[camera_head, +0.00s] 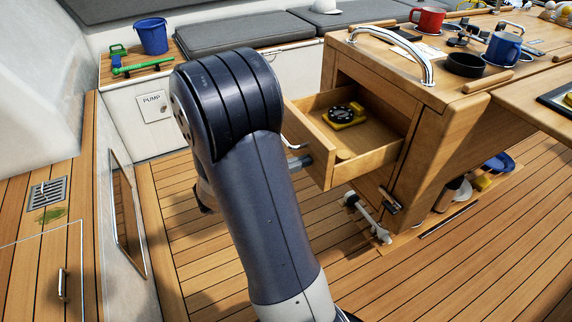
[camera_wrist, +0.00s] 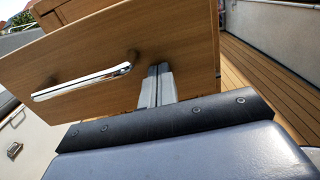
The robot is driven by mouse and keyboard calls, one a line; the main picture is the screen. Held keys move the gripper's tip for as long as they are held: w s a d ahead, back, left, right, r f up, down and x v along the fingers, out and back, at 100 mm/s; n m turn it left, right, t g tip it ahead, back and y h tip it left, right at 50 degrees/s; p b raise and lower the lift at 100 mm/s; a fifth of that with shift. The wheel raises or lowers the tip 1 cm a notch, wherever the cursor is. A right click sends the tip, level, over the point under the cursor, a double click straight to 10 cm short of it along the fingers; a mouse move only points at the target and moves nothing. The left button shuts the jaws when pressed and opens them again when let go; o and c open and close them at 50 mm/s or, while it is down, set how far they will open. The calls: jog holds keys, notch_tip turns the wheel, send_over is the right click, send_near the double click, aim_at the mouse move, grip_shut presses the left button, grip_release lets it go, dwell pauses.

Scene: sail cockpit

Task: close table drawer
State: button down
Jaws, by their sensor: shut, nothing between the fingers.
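The table drawer (camera_head: 365,135) is pulled well out of the wooden table (camera_head: 440,110) in the head view. A yellow and black round item (camera_head: 345,114) lies inside it. In the wrist view the drawer front (camera_wrist: 180,45) fills the upper middle, with its metal bar handle (camera_wrist: 85,83) to the left of my gripper (camera_wrist: 158,72). My gripper is shut and empty, its tips at the lower part of the drawer front, touching it or very close. In the head view my arm hides most of my gripper, but its tip shows by the drawer front (camera_head: 303,162).
A metal grab rail (camera_head: 400,50), a black bowl (camera_head: 465,64), a red mug (camera_head: 430,19) and a blue mug (camera_head: 502,48) are on the tabletop. A bench with grey cushions (camera_head: 245,33) stands behind.

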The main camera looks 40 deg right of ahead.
aim_at(372, 147)
jog(key=p+x, duration=0.1)
jog(key=x, duration=2.2)
jog(key=shift+s+f, duration=0.1)
jog(key=shift+s, duration=0.05)
jog(key=shift+s+d, duration=0.1)
jog(key=shift+d, duration=0.2)
jog(key=shift+r, duration=0.25)
jog(key=shift+a+f, duration=0.1)
jog(key=shift+a, duration=0.2)
jog(key=v, duration=1.3)
jog(key=shift+w+a+p, duration=0.25)
jog(key=shift+a+p, duration=0.1)
jog(key=shift+d, duration=0.1)
